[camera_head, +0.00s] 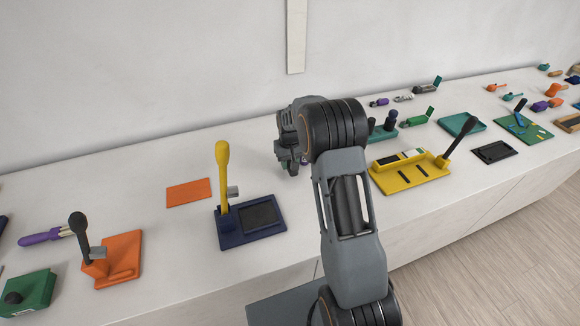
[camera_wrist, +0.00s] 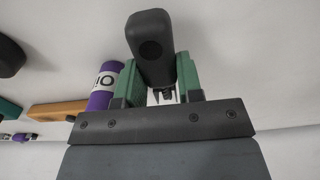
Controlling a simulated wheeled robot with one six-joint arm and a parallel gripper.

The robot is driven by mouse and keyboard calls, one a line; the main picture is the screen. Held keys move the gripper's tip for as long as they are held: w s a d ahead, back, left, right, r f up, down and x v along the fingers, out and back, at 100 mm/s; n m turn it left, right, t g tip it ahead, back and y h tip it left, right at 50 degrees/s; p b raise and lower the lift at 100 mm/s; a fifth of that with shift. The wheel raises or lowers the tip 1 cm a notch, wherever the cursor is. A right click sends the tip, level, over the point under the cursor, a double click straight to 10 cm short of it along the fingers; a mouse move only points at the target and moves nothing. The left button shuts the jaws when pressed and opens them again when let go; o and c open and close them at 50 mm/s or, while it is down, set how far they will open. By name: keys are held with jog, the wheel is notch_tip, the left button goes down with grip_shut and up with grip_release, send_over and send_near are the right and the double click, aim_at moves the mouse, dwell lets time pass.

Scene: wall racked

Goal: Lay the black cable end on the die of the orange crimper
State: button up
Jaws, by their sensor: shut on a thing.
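My gripper (camera_wrist: 160,88) shows in the wrist view with its two green-padded fingers closed on a black, rounded piece (camera_wrist: 151,40), which looks like the black cable end. In the head view my gripper (camera_head: 292,160) hangs over the middle of the bench, mostly hidden behind my wrist, and the held piece cannot be made out. The orange crimper (camera_head: 122,257) stands at the left front of the bench, well apart from my gripper. It has an orange base and an upright black lever (camera_head: 79,232). Its die is too small to tell clearly.
A navy base with a yellow lever (camera_head: 222,175) stands between the crimper and my gripper. An orange plate (camera_head: 188,192) lies behind it. A yellow station (camera_head: 408,178) is at right. A green block (camera_head: 28,294) and purple tool (camera_head: 45,236) lie left. A purple cylinder (camera_wrist: 105,85) shows in the wrist view.

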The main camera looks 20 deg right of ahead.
jog(key=shift+f, duration=1.35)
jog(key=shift+f, duration=0.1)
jog(key=shift+f, duration=0.15)
jog(key=o, duration=0.9)
jog(key=shift+o, duration=0.2)
